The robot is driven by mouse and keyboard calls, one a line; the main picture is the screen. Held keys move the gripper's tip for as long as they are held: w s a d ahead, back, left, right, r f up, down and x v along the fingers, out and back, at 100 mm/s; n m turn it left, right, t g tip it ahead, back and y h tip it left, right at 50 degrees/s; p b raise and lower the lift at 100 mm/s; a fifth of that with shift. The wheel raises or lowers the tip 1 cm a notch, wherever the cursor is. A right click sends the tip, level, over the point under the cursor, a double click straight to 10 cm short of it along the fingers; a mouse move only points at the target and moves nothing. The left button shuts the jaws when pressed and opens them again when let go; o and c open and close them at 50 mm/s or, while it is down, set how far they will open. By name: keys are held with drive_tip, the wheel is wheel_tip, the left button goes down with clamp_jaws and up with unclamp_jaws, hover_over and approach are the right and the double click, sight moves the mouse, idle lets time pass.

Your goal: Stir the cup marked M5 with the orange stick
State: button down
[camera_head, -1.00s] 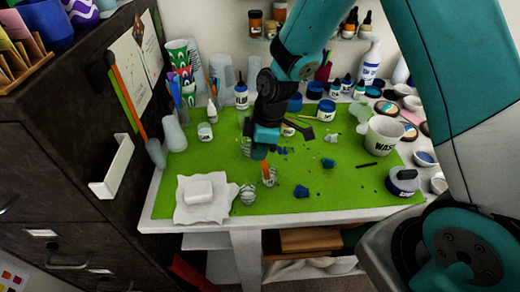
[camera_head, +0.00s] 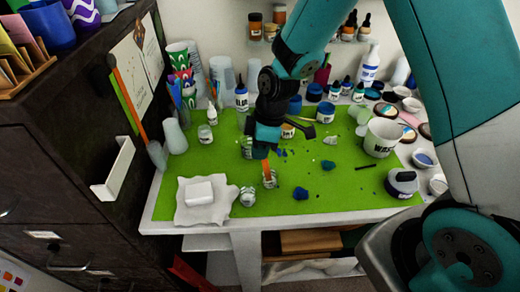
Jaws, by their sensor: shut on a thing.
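My gripper (camera_head: 261,153) is shut on the orange stick (camera_head: 266,168) above the green mat. The stick points down, slightly tilted, and its lower end is inside a small clear cup (camera_head: 270,182). The cup has dark marks on its side, too small to read, so I cannot tell whether it is M5. Another small clear cup (camera_head: 247,197) with dark marks stands just to its left, nearer the front. A third cup (camera_head: 246,147) stands behind, partly hidden by my gripper.
A white block on a crumpled white sheet (camera_head: 190,214) lies at the left front. Blue lumps (camera_head: 301,193) lie to the right. The green mat's front right (camera_head: 340,205) is clear.

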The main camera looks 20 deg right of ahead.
drive_tip(key=shift+w+a+r+p, duration=0.1)
drive_tip(key=shift+r+p, duration=0.45)
drive_tip(key=shift+r, duration=0.3)
drive_tip(key=shift+w+a+r+p, duration=0.15)
drive_tip(key=shift+r+p, duration=0.4)
drive_tip(key=shift+r, duration=0.25)
drive_tip(key=shift+w+a+r+p, duration=0.1)
drive_tip(key=shift+r+p, duration=0.45)
drive_tip(key=shift+r, duration=0.3)
drive_tip(key=shift+a+p+v, duration=0.2)
drive_tip(key=shift+p+v, duration=0.4)
drive_tip(key=shift+v, duration=0.2)
drive_tip(key=shift+a+p+v, duration=0.2)
drive_tip(key=shift+p+v, duration=0.45)
drive_tip(key=shift+v, duration=0.15)
drive_tip(key=shift+a+p+v, duration=0.2)
drive_tip(key=shift+p+v, duration=0.4)
drive_tip(key=shift+v, duration=0.25)
drive_tip(key=shift+r, duration=0.1)
